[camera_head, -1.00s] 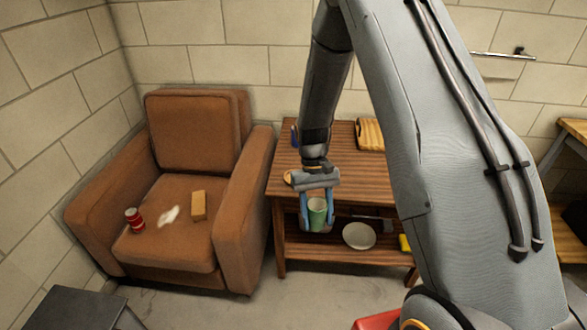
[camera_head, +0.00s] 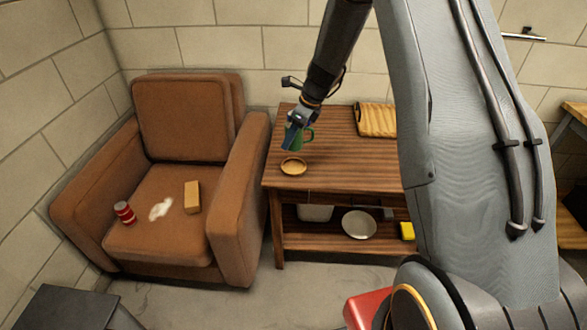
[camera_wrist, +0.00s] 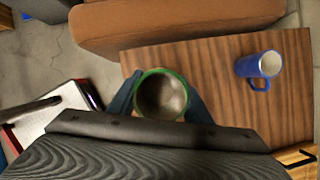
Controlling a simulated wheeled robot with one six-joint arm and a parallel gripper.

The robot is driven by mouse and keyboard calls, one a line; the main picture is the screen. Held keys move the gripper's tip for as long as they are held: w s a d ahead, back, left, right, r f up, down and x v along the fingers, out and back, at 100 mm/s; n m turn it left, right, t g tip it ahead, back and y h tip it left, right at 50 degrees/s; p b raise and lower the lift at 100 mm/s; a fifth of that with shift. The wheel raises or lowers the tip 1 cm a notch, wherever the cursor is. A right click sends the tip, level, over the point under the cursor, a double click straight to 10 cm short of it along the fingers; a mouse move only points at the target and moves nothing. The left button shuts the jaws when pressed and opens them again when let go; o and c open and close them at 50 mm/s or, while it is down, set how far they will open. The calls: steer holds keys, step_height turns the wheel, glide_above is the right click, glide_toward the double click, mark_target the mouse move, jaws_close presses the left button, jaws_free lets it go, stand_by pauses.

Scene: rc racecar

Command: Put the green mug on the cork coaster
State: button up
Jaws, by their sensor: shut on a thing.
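The green mug (camera_head: 304,137) is held in my gripper (camera_head: 293,138), which is shut on it. In the head view the mug appears over the tabletop, just behind the cork coaster (camera_head: 293,166); I cannot tell its exact height. The coaster is a small, round, tan disc near the table's front left edge, with nothing seen on it. In the wrist view I look into the open top of the green mug (camera_wrist: 162,95), with a finger of my gripper (camera_wrist: 160,97) on either side. The coaster does not show in the wrist view.
A blue mug (camera_wrist: 262,65) stands on the wooden table (camera_head: 350,150). The lower shelf holds a white plate (camera_head: 359,224) and a yellow block (camera_head: 407,231). A brown armchair (camera_head: 235,205) stands close on the left.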

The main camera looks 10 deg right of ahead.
steer(key=shift+w+r+m, duration=0.2)
steer(key=shift+w+m, duration=0.15)
steer(key=shift+m, duration=0.05)
steer(key=shift+w+f, duration=0.1)
steer(key=shift+f, duration=0.05)
glide_toward(287, 165)
steer(key=p+x, duration=0.1)
steer(key=x, duration=0.4)
steer(key=shift+w, duration=0.1)
steer(key=shift+f, duration=0.15)
steer(key=o, duration=1.2)
